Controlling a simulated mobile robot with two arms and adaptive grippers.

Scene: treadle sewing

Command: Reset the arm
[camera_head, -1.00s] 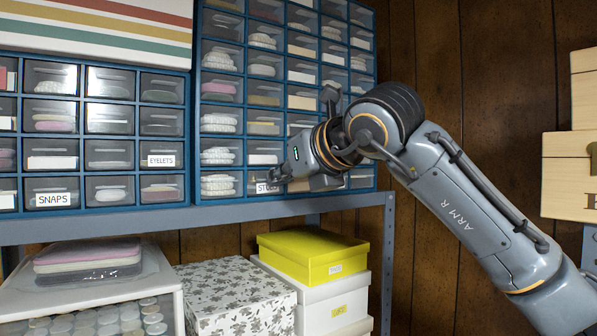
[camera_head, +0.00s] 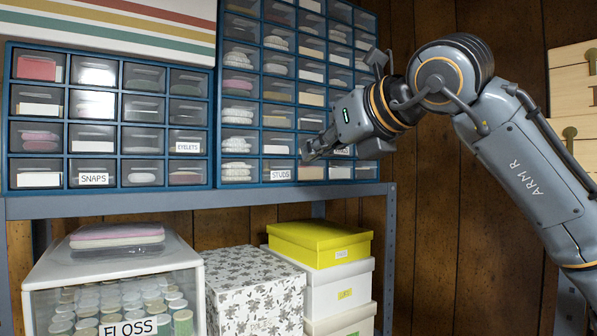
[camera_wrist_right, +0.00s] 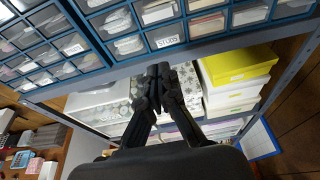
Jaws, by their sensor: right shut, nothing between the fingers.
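My right arm, marked "ARM R", comes in from the right in the head view. Its gripper (camera_head: 312,150) is in front of the lower right of the taller blue drawer cabinet (camera_head: 218,120), over the bottom drawers. In the right wrist view the gripper (camera_wrist_right: 158,72) has its two dark fingers together, with nothing between them. It points toward the shelf edge below the drawer labelled "STUDS" (camera_wrist_right: 168,41). That drawer is closed, and its label also shows in the head view (camera_head: 281,174). My left gripper is in neither view.
A shorter drawer cabinet (camera_head: 108,155) stands left on the metal shelf (camera_head: 150,205). Below are a clear-fronted FLOSS box (camera_head: 40,290), a patterned box (camera_head: 250,290) and a yellow-lidded box (camera_head: 318,240). Wooden boxes (camera_head: 572,100) stand at the right. The wood-panelled wall shows between.

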